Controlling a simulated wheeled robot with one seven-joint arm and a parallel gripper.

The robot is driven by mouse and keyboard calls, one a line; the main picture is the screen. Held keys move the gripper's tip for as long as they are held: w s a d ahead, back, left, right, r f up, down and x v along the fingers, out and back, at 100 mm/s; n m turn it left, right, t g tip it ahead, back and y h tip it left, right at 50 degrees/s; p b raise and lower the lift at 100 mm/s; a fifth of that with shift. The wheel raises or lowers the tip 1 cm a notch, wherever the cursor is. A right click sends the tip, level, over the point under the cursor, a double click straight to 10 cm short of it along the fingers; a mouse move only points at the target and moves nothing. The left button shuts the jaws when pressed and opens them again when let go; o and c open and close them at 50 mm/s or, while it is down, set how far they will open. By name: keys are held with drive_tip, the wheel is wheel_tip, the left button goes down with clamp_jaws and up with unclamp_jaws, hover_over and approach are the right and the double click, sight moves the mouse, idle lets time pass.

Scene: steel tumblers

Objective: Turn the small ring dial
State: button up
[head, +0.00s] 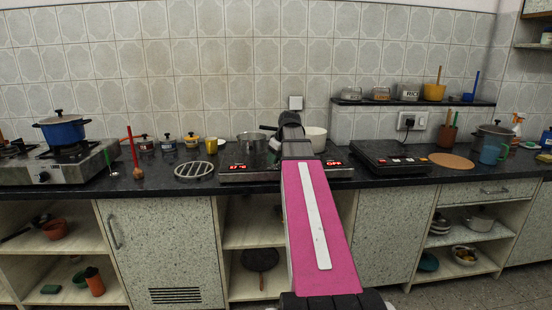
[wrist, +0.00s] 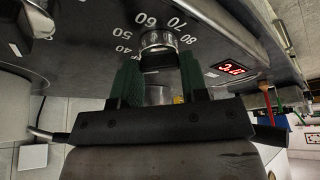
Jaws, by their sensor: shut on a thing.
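In the wrist view the small ring dial (wrist: 157,40) is a ribbed metal knob on a dark panel, with white numbers such as 50, 60 and 70 printed around it. The green fingertips of my gripper (wrist: 158,64) are at its two sides, and my gripper is shut on it. The finger contact itself is partly hidden. In the head view my pink arm reaches over the black cooktop (head: 240,174), hiding the dial and fingers.
A red digit display (wrist: 230,69) is lit on the panel right of the dial. A grey trivet (head: 194,170) lies left, and a second black appliance (head: 402,156) stands right.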

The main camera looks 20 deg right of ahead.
idle(0.3)
drive_tip(key=o, duration=0.9)
drive_tip(key=shift+r, duration=0.15)
drive_tip(key=v, duration=1)
drive_tip(key=shift+s+r, duration=0.15)
drive_tip(key=shift+r, duration=0.15)
